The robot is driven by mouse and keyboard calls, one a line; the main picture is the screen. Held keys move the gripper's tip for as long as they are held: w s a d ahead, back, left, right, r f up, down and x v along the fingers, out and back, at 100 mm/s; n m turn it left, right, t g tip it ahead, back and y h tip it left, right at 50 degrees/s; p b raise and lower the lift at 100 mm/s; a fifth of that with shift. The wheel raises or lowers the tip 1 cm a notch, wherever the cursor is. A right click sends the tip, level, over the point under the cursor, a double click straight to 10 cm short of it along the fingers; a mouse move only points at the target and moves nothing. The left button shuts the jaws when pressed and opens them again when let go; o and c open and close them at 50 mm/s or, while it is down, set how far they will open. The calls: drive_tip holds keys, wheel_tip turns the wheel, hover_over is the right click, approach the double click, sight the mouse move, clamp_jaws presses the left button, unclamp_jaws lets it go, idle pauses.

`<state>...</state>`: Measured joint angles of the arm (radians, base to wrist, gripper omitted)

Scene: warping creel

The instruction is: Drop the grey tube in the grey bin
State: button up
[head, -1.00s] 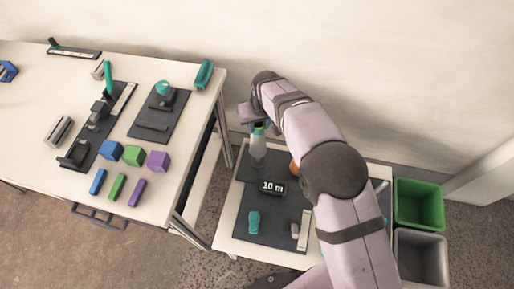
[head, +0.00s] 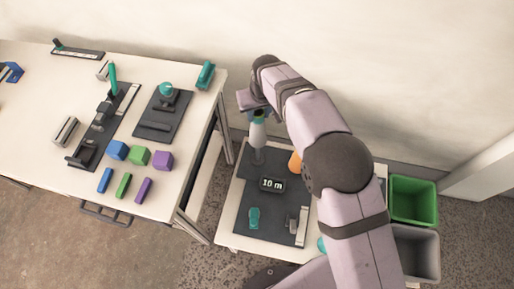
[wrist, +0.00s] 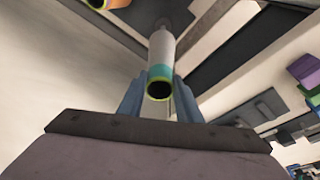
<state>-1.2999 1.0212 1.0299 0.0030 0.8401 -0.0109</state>
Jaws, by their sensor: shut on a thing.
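The grey tube (head: 258,132) is light grey with a teal band and a yellow-green rim at its upper end. My gripper (wrist: 158,92) is shut on it near that rim, with one blue-grey finger on each side in the wrist view. The tube (wrist: 161,50) is upright above a darker grey post (head: 258,156) on the small table. I cannot tell whether its lower end is clear of the post. The grey bin (head: 416,252) stands on the floor at the lower right, partly hidden behind my arm.
A green bin (head: 413,202) stands just behind the grey one. An orange piece (head: 295,162) is near the post, and a "10 m" display (head: 271,185) lies in front. The larger table (head: 60,95) at left holds blocks and tools.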

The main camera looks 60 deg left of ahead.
drive_tip(key=shift+r, duration=0.1)
drive_tip(key=shift+r+p, duration=1.1)
drive_tip(key=shift+r, duration=0.4)
drive_tip(key=shift+f, duration=0.1)
